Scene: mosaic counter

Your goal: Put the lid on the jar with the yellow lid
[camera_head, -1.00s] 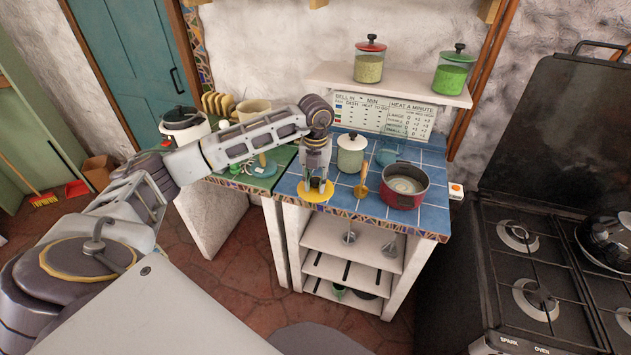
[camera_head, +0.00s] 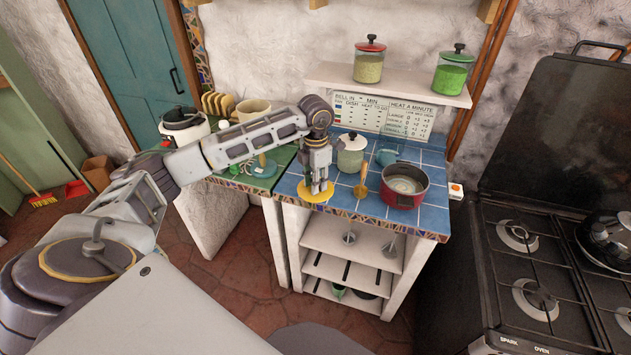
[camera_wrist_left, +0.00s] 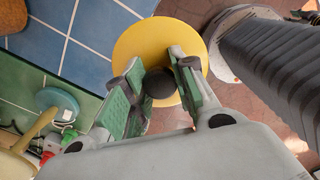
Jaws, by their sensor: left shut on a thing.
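The yellow lid (camera_head: 303,194) is a flat disc with a dark round knob, at the front left corner of the blue tiled counter. It also shows in the left wrist view (camera_wrist_left: 140,42), where its edge reaches past the tiles over the floor. My left gripper (camera_head: 317,189) points down at the lid and is shut on its knob, which sits between the finger pads in the left wrist view (camera_wrist_left: 160,84). I cannot tell whether the lid touches the counter. I do not see an open jar; my arm hides part of the counter. My right gripper is not in view.
Two lidded jars (camera_head: 369,67) (camera_head: 450,78) stand on the shelf. A stove (camera_head: 520,240) is at right.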

